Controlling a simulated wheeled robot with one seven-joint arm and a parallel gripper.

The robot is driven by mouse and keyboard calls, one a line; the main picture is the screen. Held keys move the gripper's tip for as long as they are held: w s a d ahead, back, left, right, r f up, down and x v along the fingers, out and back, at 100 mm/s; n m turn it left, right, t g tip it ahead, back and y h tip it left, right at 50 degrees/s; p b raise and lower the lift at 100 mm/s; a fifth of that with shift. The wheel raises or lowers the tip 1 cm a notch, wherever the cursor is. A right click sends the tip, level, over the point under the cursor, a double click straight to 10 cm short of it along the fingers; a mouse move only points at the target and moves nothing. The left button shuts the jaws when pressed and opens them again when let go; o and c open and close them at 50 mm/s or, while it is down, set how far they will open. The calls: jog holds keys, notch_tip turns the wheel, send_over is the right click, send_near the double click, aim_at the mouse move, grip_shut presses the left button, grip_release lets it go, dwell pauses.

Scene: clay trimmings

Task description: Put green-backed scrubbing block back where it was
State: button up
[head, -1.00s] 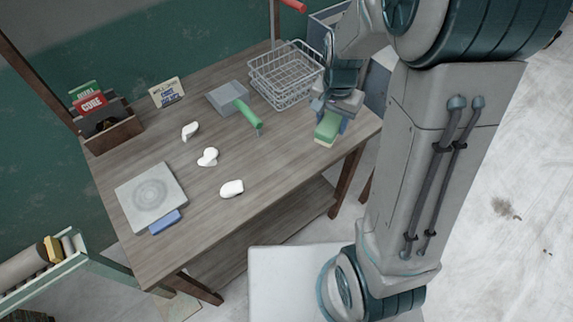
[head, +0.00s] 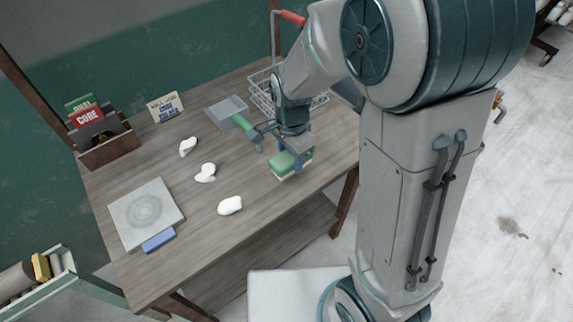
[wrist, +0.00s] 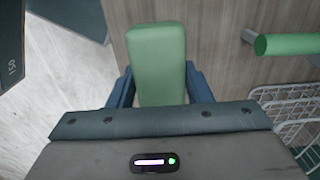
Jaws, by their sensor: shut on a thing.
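The green-backed scrubbing block (head: 290,164) is green on top with a pale yellowish underside. My gripper (head: 298,160) is shut on it near the right front part of the table. In the wrist view the block (wrist: 157,62) sits between the two blue fingers of my gripper (wrist: 160,88), its green back facing the camera. I cannot tell whether its underside touches the table or hangs just above it.
The wooden table (head: 180,208) holds several white clay pieces, one at the front (head: 230,205). A square slab (head: 146,212) and blue block (head: 159,240) lie left.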

jog(key=shift+w+a+f, duration=0.15)
jog(key=shift+a+f, duration=0.3)
jog(key=shift+a, duration=0.05)
jog(key=shift+f, duration=1.9)
jog(key=shift+f, duration=0.15)
jog(key=o, duration=1)
jog(key=shift+c, duration=0.2)
